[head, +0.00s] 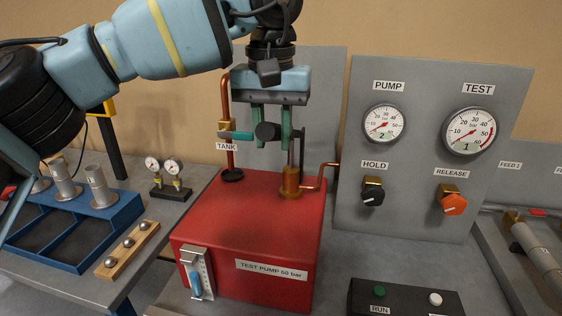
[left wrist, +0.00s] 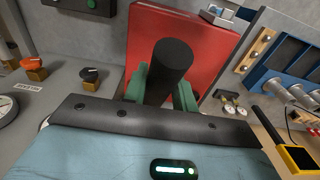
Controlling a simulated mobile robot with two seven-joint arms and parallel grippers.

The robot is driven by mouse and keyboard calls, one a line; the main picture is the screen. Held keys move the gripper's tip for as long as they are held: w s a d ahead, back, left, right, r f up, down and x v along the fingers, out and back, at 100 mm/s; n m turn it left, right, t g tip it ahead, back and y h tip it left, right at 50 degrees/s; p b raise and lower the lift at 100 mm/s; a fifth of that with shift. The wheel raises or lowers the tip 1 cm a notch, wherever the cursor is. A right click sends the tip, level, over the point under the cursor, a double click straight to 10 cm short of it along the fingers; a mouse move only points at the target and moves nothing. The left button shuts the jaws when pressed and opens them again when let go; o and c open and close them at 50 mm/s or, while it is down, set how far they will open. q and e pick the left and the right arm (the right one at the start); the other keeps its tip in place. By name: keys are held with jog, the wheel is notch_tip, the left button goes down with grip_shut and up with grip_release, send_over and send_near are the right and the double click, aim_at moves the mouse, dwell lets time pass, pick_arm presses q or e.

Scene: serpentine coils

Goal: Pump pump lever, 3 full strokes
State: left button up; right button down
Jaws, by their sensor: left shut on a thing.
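My left gripper (head: 271,130) points down above the red test pump tank (head: 245,215). Its green fingers are shut on the black grip of the pump lever (head: 267,131). In the left wrist view, the black grip (left wrist: 172,65) sits between the green fingers of my left gripper (left wrist: 160,85). The lever is joined to a dark upright rod (head: 302,150) over the brass pump cylinder (head: 291,183). Most of the lever bar is hidden behind the fingers. My right gripper is in neither view.
A grey panel carries the PUMP gauge (head: 383,124), the TEST gauge (head: 470,131), the black HOLD knob (head: 373,194) and the orange RELEASE knob (head: 453,204). A copper pipe (head: 228,125) with a teal-handled valve stands beside the gripper. A blue rack (head: 115,213) is at left.

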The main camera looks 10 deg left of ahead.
pick_arm(q)
jog(key=shift+s+f, duration=0.2)
jog(key=shift+f, duration=0.3)
notch_tip(320, 180, down, 10)
jog(key=s+t, duration=0.1)
jog(key=t, duration=0.3)
jog(key=shift+s+t, duration=0.4)
jog(key=o, duration=1)
jog(key=shift+f, duration=0.1)
jog(key=shift+o, duration=0.2)
jog(key=shift+c, duration=0.2)
